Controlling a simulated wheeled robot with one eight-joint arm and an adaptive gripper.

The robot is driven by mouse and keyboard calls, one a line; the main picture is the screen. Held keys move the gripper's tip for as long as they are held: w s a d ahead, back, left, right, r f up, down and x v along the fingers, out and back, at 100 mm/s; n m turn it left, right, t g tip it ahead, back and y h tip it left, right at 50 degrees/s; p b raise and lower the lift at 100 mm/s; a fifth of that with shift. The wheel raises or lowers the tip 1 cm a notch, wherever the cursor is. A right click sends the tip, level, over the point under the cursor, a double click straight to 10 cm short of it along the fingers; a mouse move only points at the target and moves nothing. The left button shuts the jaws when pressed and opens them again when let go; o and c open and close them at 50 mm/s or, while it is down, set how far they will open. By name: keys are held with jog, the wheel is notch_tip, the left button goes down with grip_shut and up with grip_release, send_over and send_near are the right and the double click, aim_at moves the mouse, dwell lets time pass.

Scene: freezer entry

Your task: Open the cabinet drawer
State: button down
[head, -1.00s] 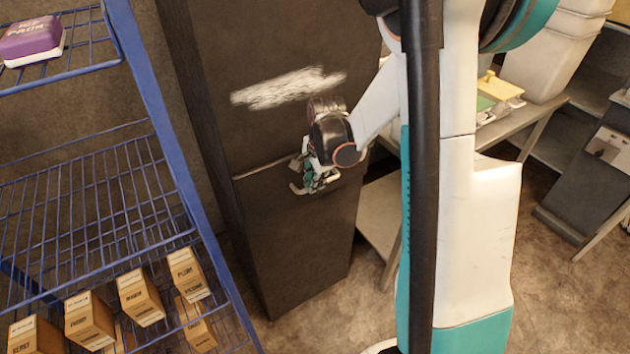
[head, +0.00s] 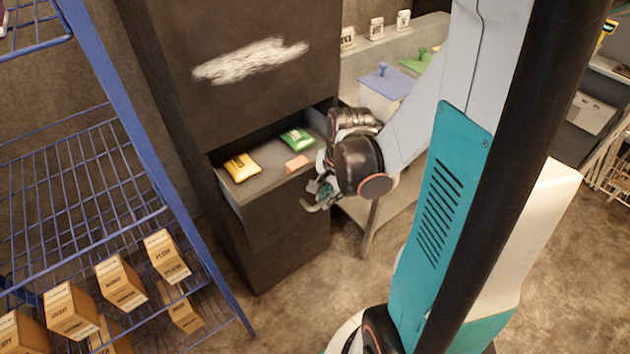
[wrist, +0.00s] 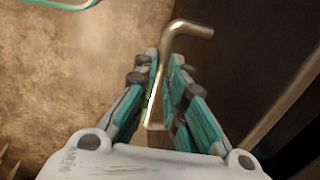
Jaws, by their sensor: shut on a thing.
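The dark cabinet (head: 240,45) stands in the middle of the head view. Its drawer (head: 225,190) is pulled partly out, and a yellow packet (head: 242,167), a green packet (head: 298,139) and a pinkish block (head: 297,163) lie inside. My gripper (head: 322,192) is at the drawer's front, to the right of the pinkish block. In the wrist view my gripper (wrist: 163,100) is shut on the metal drawer handle (wrist: 190,28), which runs between the fingers with its bent end beyond them. My arm hides part of the drawer front.
A blue wire rack (head: 70,165) with several cartons (head: 122,282) stands close on the left. A bench (head: 378,195) with a blue-lidded container (head: 385,85) stands right of the cabinet. Brown floor (head: 285,315) is open in front.

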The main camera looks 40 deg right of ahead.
jog(key=shift+s, duration=1.3)
jog(key=c, duration=1.7)
grip_release()
jog(key=shift+o, duration=0.2)
notch_tip(320, 180, up, 8)
jog(key=s, duration=0.1)
jog(key=shift+s, duration=0.35)
jog(key=shift+f, duration=0.2)
